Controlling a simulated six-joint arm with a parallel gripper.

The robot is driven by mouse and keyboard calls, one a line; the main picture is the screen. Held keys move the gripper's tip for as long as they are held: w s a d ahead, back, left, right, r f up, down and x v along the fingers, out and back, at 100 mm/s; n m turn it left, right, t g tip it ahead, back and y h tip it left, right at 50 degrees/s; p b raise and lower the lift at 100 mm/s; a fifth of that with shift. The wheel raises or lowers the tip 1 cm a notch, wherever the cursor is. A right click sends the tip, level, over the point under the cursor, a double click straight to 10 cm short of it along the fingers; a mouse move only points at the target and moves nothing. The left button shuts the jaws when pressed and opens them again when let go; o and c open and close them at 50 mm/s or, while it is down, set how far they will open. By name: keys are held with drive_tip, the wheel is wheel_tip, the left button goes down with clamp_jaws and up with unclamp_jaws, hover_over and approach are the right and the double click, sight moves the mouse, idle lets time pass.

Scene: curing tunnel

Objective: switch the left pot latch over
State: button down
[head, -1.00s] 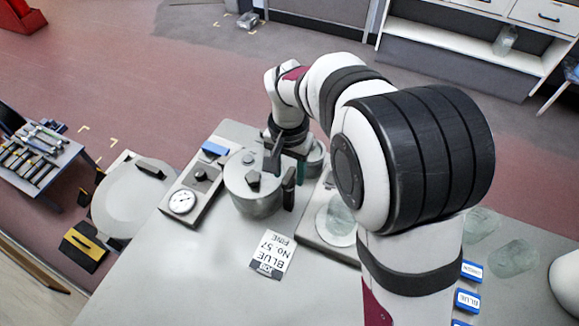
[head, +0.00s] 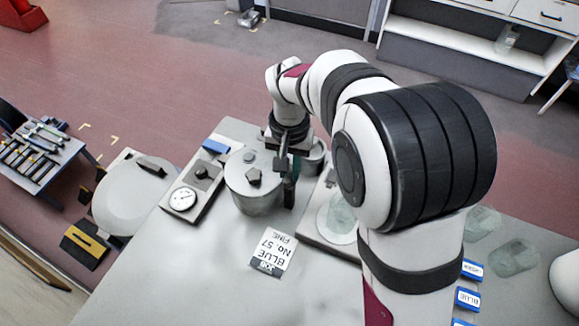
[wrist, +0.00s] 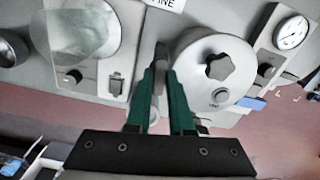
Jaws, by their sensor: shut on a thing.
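A grey lidded pot (head: 252,200) stands on the table. Its lid has a dark star-shaped knob (head: 253,177), which also shows in the wrist view (wrist: 219,67). A narrow grey pot latch (wrist: 162,56) stands at the pot's left edge in the wrist view. My gripper (wrist: 161,75) has its green fingers close on either side of the latch, shut on it. In the head view my gripper (head: 291,178) is at the right side of the pot, and the latch is mostly hidden behind it.
A panel with a round gauge (head: 182,199) stands close on the pot's left. A plate-like unit with a glass disc (head: 337,214) is on its right. A label card (head: 272,252) lies in front, with clear table beside it.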

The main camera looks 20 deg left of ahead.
drive_tip(key=n, duration=0.4)
drive_tip(key=shift+n, duration=0.3)
drive_tip(key=n, duration=0.3)
drive_tip(key=shift+n, duration=0.3)
drive_tip(key=n, duration=0.4)
drive_tip(key=shift+n, duration=2)
drive_tip(key=c, duration=0.8)
unclamp_jaws()
